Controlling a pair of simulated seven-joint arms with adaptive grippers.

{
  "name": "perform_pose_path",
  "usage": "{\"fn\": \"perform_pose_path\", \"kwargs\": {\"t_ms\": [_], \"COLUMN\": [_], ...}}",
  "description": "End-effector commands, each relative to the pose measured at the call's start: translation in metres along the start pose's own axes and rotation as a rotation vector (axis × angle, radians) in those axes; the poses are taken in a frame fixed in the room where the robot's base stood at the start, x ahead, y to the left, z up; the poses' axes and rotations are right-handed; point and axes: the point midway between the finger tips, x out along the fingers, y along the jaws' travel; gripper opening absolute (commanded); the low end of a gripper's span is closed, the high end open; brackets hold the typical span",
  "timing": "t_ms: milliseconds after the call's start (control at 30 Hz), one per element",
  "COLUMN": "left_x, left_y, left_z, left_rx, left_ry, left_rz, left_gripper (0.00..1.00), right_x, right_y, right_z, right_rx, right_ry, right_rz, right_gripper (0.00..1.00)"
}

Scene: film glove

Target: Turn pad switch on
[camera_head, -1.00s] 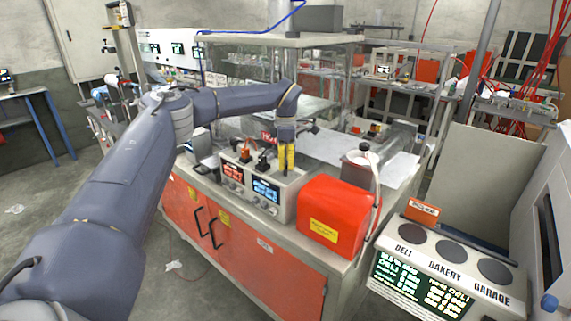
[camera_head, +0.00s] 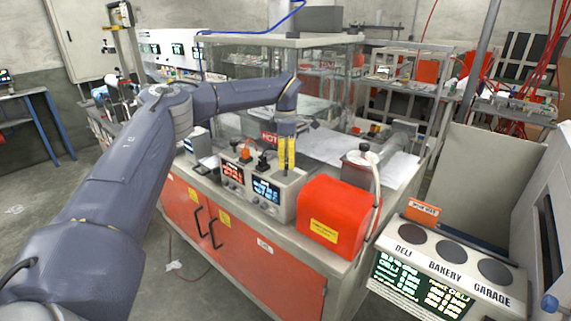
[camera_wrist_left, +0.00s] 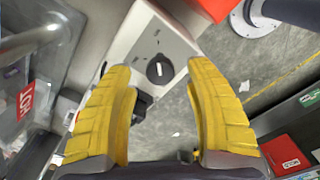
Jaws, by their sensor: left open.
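A white panel (camera_wrist_left: 150,38) shows in the left wrist view, with a round dark knob (camera_wrist_left: 160,70) that bears a pale mark. I cannot tell for sure whether this knob is the pad switch. My left gripper (camera_head: 286,168) has yellow fingers pointing down, over the right part of the instrument box (camera_head: 287,198) in the head view. In the wrist view the left gripper (camera_wrist_left: 163,72) is open and empty, and the knob appears between its fingertips, apparently apart from them. My right gripper is not in view.
A red box (camera_head: 333,217) stands right of the instrument on the orange-fronted cabinet (camera_head: 245,250). A glass enclosure with a red HOT label (camera_head: 268,138) is behind the gripper. A sign-covered unit (camera_head: 440,258) stands at the lower right. Floor is open at left.

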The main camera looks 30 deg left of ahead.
Motion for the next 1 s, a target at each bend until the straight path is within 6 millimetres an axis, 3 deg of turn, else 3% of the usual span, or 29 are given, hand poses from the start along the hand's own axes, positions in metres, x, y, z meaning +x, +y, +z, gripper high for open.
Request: {"fn": "perform_pose_path", "kwargs": {"t_ms": [300, 500, 700, 1000], "left_x": [-0.057, -0.084, -0.098, -0.101], "left_y": [0.001, 0.0, 0.0, 0.0], "left_z": [0.0, 0.0, 0.0, 0.0], "left_rx": [0.0, 0.0, 0.001, 0.0], "left_ry": [-0.001, 0.0, 0.0, 0.0], "left_rz": [0.003, 0.002, 0.001, -0.001], "left_gripper": [0.54, 0.54, 0.54, 0.54], "right_x": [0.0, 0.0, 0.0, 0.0], "right_y": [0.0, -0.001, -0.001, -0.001], "right_z": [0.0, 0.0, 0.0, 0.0], "right_rx": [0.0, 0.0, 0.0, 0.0], "right_ry": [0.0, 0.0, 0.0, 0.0], "right_rz": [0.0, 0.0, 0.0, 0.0], "right_gripper": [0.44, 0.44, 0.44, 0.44]}}
